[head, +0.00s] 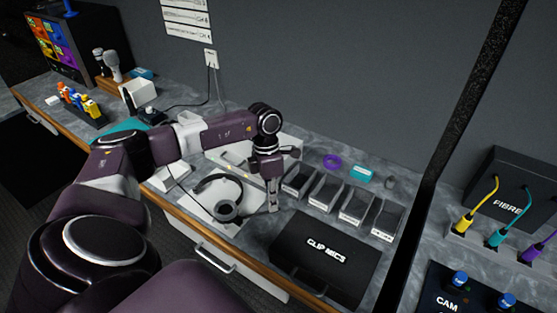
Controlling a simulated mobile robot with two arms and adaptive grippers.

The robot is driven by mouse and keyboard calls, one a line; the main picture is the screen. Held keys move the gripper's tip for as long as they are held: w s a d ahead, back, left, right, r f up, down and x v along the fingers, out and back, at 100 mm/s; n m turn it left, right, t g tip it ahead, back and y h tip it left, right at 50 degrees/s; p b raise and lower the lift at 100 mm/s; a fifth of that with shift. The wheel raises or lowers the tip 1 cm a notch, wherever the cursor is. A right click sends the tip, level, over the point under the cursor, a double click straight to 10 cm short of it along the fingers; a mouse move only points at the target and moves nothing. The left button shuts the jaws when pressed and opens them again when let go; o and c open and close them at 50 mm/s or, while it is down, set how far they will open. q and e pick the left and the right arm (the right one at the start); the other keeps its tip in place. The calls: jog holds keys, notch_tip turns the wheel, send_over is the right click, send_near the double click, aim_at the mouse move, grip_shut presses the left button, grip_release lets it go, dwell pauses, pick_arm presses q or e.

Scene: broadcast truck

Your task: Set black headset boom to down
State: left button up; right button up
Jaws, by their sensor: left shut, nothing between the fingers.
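A black headset (226,210) lies on a white mat or tray (200,208) on the counter, with its headband arching toward the left and back. A round ear cup shows at its front. Its boom is too small to make out, so I cannot tell its position. My left gripper (272,208) points down just right of the headset, shut and empty. In this view its fingertips are apart from the ear cup. My left arm reaches across from the left and hides part of the counter behind. My right gripper is out of view.
A black case marked CLIP MICS (322,262) sits front right of the gripper. Several slotted grey holders (325,193) stand to its right. A dark post (440,150) rises at right.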

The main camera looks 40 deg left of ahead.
pick_arm(q)
jog(key=o, duration=0.5)
jog(key=shift+a, duration=0.2)
jog(key=shift+c, duration=0.2)
notch_tip(320, 180, up, 12)
jog(key=w+a, duration=0.1)
jog(key=a, duration=0.1)
jog(key=shift+f, duration=0.1)
